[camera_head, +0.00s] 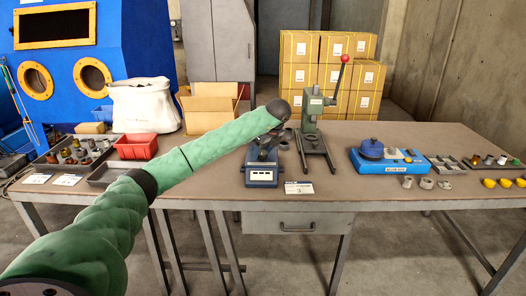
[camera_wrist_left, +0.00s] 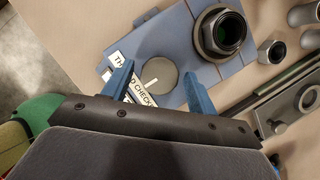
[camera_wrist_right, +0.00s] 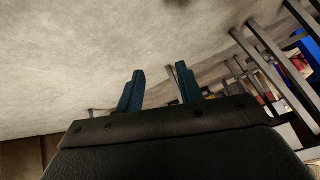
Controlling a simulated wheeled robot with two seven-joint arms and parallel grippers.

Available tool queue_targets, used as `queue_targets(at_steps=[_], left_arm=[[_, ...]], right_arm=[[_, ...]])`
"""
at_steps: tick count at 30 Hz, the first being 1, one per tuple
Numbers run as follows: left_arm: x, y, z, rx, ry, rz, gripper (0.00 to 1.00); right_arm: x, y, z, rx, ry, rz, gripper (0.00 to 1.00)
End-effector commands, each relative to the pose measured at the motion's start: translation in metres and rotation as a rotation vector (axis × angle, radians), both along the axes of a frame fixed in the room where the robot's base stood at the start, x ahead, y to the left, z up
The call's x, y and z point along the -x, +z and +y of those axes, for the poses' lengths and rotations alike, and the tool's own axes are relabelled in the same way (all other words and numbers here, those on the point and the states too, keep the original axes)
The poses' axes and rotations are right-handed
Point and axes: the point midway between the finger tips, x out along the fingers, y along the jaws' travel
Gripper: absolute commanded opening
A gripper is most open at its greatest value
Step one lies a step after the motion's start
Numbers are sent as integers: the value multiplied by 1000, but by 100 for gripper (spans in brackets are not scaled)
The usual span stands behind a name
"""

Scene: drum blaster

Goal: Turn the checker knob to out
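The thread checker (camera_head: 262,176) is a blue-grey box near the front middle of the table. The left wrist view shows its blue face (camera_wrist_left: 180,35) with a partly hidden label ending in "CHECKER". Its round grey knob (camera_wrist_left: 160,72) bears a white pointer line. My left gripper (camera_wrist_left: 158,88) is open, with one blue finger on each side of the knob; I cannot tell whether they touch it. In the head view the left gripper (camera_head: 272,128) is over the checker, partly hidden by my wrist. My right gripper (camera_wrist_right: 160,86) is open and empty over the floor.
A dark round socket with a metal nut (camera_wrist_left: 224,34) stands beside the knob. A green lever press (camera_head: 314,125) is just right of the checker. A blue fixture (camera_head: 398,165) stands further right. A red bin (camera_head: 136,146) and parts trays are left.

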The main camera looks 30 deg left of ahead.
Motion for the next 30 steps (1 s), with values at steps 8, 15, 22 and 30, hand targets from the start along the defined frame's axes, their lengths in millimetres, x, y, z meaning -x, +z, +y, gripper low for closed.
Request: queue_targets(at_steps=[8,15,22,30], left_arm=[[0,0,0,0,-1,0,63],[1,18,-8,1,-2,-2,63],[4,52,-21,0,-1,-3,63],[6,71,-29,0,-1,-1,63]], right_arm=[[-1,0,0,0,0,-2,36],[-3,-2,0,-1,-2,-11,36],[0,-14,-1,-2,-5,-20,36],[5,-16,-1,0,-4,-8,36]])
